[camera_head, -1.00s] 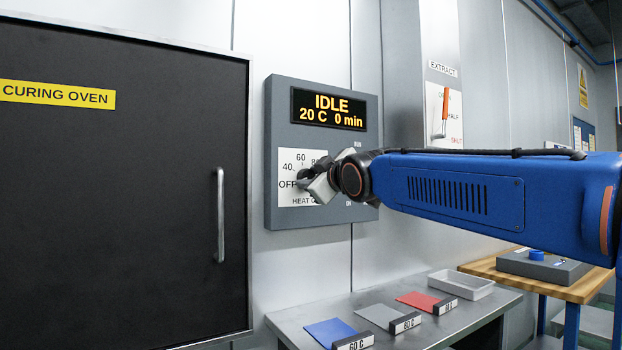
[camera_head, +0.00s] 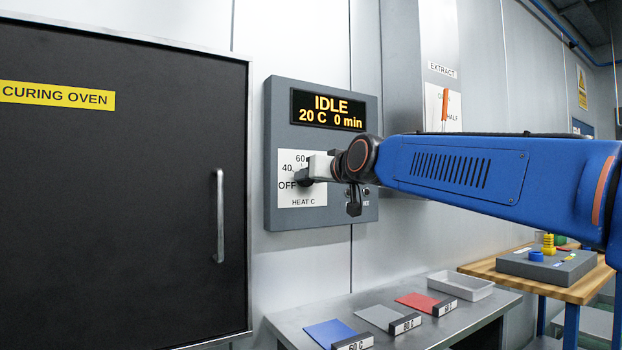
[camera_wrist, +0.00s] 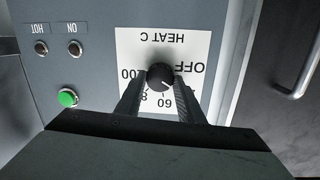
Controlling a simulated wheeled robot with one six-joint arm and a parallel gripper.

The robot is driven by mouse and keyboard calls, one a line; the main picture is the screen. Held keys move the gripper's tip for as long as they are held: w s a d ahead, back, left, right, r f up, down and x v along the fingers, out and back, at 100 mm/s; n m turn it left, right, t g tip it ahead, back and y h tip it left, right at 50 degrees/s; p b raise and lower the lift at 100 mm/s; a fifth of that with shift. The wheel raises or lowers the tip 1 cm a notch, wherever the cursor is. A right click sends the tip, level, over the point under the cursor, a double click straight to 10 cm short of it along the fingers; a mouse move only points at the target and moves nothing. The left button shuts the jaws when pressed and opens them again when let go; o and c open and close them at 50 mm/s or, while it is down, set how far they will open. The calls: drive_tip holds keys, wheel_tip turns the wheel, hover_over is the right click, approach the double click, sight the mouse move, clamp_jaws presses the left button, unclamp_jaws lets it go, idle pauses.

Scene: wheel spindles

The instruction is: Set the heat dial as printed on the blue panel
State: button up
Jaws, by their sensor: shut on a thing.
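The black heat dial (camera_wrist: 160,76) sits on a white scale plate marked OFF, 40, 60, 80 and 100, upside down in the wrist view. Its pale pointer mark seems to face the 40 to 60 side; the exact setting is hard to read. My gripper (camera_wrist: 161,90) is shut on the dial, one finger on each side. In the head view my gripper (camera_head: 310,174) hides the 80 and 100 marks. The blue panel (camera_head: 329,332) lies on the metal table, with a tag (camera_head: 353,343) reading 60 C.
The oven display (camera_head: 328,109) reads IDLE, 20 C, 0 min. A green button (camera_wrist: 68,98) is beside the scale. A grey panel (camera_head: 379,316), a red panel (camera_head: 418,300) and an empty tray (camera_head: 460,285) are on the table. The oven door handle (camera_head: 220,215) stands out at left.

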drive_tip(key=shift+w+d+m+g+y, duration=0.1)
drive_tip(key=shift+m+g+y, duration=0.2)
drive_tip(key=shift+m, duration=1.8)
drive_tip(key=shift+d+m+g+y, duration=0.1)
drive_tip(key=shift+m+g+y, duration=0.2)
drive_tip(key=shift+m, duration=1.8)
drive_tip(key=o, duration=1.1)
drive_tip(key=shift+c, duration=0.2)
drive_tip(key=v, duration=1.7)
drive_tip(key=shift+d+f, duration=0.1)
drive_tip(key=shift+d, duration=0.05)
